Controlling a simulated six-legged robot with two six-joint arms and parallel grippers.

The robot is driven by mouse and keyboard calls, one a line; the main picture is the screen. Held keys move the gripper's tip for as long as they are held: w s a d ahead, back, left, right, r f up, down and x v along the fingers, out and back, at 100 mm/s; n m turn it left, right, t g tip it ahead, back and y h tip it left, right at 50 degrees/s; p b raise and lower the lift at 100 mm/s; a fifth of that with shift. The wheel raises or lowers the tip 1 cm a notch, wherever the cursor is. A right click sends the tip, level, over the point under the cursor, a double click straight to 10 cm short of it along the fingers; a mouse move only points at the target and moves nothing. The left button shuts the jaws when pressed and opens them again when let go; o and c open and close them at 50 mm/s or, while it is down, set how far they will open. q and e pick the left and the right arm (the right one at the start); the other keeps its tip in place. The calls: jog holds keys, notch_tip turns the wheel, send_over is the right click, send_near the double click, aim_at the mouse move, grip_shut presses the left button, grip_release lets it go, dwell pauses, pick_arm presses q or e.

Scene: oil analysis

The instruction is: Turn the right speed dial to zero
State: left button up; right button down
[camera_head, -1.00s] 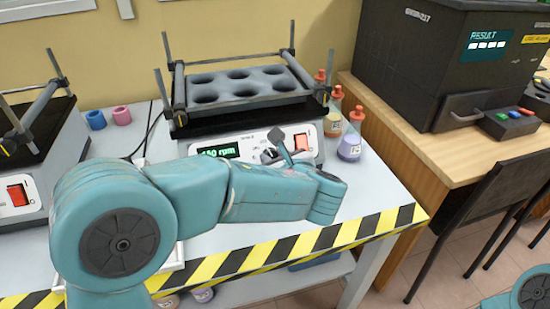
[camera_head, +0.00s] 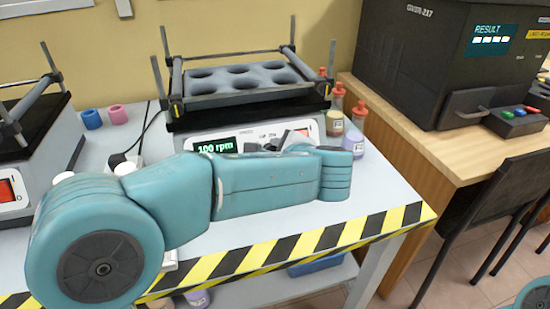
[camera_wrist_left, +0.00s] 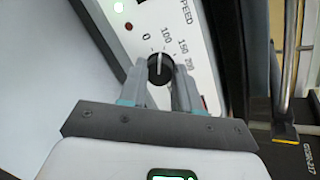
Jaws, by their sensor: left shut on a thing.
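The right shaker (camera_head: 250,108) stands on the bench, and its green display (camera_head: 214,146) reads 100 rpm. Its black speed dial (camera_wrist_left: 160,70) shows in the left wrist view on the white panel marked from 0 to 200. The dial's white line points up, close to the 100 mark. My left gripper (camera_wrist_left: 160,78) is shut on the dial, one finger on each side. In the head view my left arm crosses in front of the panel and hides the dial. My right gripper is not in view.
Small bottles with orange caps (camera_head: 336,110) stand right of the shaker. Another shaker (camera_head: 30,150) is at the left, with a blue and a pink ring (camera_head: 117,114) between. A black analyser (camera_head: 430,70) sits on the wooden table at the right.

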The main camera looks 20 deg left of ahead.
pick_arm(q)
jog(key=n+b, duration=0.1)
jog(key=n, duration=0.1)
jog(key=n+b, duration=0.1)
jog(key=n, duration=0.1)
jog(key=shift+n+g+h, duration=0.3)
jog(key=shift+n, duration=0.1)
dwell(0.5)
jog(key=o, duration=1.1)
jog(key=shift+c, duration=0.2)
jog(key=shift+r, duration=0.1)
jog(key=p+v, duration=0.4)
jog(key=v, duration=1.2)
jog(key=shift+s+d, duration=0.15)
jog(key=shift+s, duration=0.05)
